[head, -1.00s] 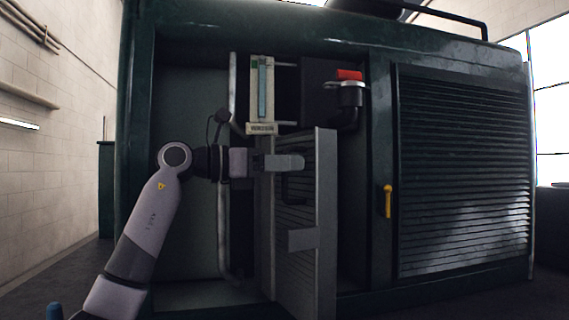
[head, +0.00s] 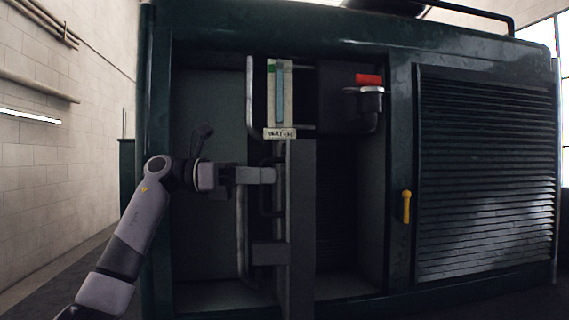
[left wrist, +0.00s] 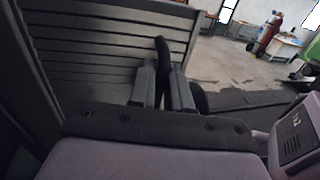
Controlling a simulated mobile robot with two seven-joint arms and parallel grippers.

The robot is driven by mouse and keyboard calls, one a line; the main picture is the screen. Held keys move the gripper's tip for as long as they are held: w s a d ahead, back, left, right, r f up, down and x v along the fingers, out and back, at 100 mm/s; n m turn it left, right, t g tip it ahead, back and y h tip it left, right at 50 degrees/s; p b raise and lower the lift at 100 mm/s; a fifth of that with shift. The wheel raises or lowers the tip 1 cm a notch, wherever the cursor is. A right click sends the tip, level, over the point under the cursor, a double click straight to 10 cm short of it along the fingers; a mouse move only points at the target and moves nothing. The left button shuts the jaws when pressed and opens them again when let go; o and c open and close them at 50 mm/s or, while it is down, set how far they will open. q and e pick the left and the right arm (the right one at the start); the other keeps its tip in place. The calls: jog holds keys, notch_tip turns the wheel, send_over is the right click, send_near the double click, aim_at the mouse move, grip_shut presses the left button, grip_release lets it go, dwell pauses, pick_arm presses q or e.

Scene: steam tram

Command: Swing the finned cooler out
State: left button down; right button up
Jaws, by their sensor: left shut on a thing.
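The finned cooler (head: 301,230) is a tall grey panel standing out of the open cabinet bay, seen nearly edge-on in the head view. Its finned face (left wrist: 85,40) fills the upper left of the left wrist view. My left gripper (head: 268,175) is at the cooler's left side, at about mid height. In the left wrist view my left gripper (left wrist: 163,90) is shut on a dark upright handle (left wrist: 162,52) in front of the fins. The handle is mostly hidden in the head view. My right gripper is not in view.
Above the cooler are a water gauge (head: 279,92) and a pipe with a red cap (head: 368,80). A louvred door (head: 485,170) with a yellow handle (head: 406,206) is at right. The left wrist view shows open floor (left wrist: 225,62) and a red cylinder (left wrist: 267,35).

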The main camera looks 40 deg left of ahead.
pick_arm(q)
jog(key=shift+s+a+f, duration=0.1)
jog(key=shift+s+a, duration=0.25)
jog(key=shift+a, duration=0.3)
jog(key=c, duration=1.3)
grip_release()
jog(key=v, duration=0.7)
jog(key=shift+s, duration=0.1)
